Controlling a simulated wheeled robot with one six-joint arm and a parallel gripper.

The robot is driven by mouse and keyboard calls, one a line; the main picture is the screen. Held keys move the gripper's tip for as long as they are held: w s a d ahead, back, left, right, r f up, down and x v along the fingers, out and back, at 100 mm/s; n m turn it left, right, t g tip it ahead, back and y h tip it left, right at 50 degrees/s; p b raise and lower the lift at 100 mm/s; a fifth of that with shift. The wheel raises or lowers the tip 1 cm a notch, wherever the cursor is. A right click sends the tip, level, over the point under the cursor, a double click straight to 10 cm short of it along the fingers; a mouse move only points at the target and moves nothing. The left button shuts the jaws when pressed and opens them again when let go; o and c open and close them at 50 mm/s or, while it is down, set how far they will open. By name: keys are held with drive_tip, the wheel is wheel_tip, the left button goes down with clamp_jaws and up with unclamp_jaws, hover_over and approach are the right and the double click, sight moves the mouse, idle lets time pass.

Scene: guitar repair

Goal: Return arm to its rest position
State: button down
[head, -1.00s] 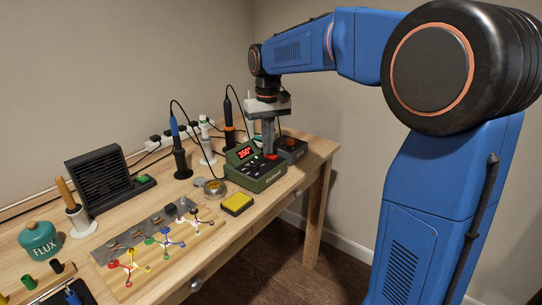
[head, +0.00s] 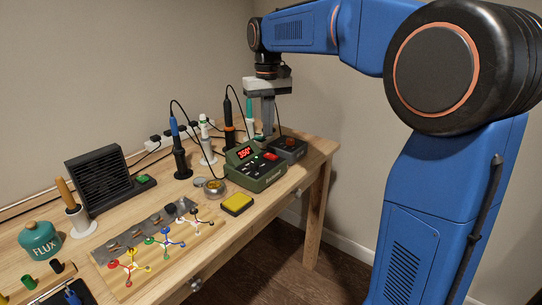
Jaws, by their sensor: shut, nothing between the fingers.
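My gripper (head: 268,134) is in the head view, pointing down above the back right of the workbench. Its grey fingers are together with nothing between them. It is behind the green soldering station (head: 256,170) with the red 350° display, and apart from it. My blue arm reaches in from the right and bends down at a dark wrist.
The bench (head: 205,243) holds a yellow sponge (head: 237,204), a fume fan (head: 98,178), a flux jar (head: 39,240), a blue-handled iron (head: 175,135) and a wiring board (head: 150,259). A dark box (head: 290,148) stands close to my gripper. The floor at right is clear.

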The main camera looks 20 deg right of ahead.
drive_tip(key=shift+r, duration=0.3)
drive_tip(key=s+d+f+t, duration=0.1)
drive_tip(key=s+d+f, duration=0.1)
drive_tip(key=s, duration=0.7)
drive_tip(key=s+d+f+t, duration=0.1)
drive_tip(key=s+d+f, duration=0.1)
drive_tip(key=s, duration=0.7)
drive_tip(key=s+d+f+t, duration=0.1)
drive_tip(key=s+f+t, duration=0.1)
drive_tip(key=s+f, duration=1)
drive_tip(key=s, duration=0.3)
drive_tip(key=shift+d+f+m+t, duration=0.3)
drive_tip(key=shift+d+m+t, duration=0.1)
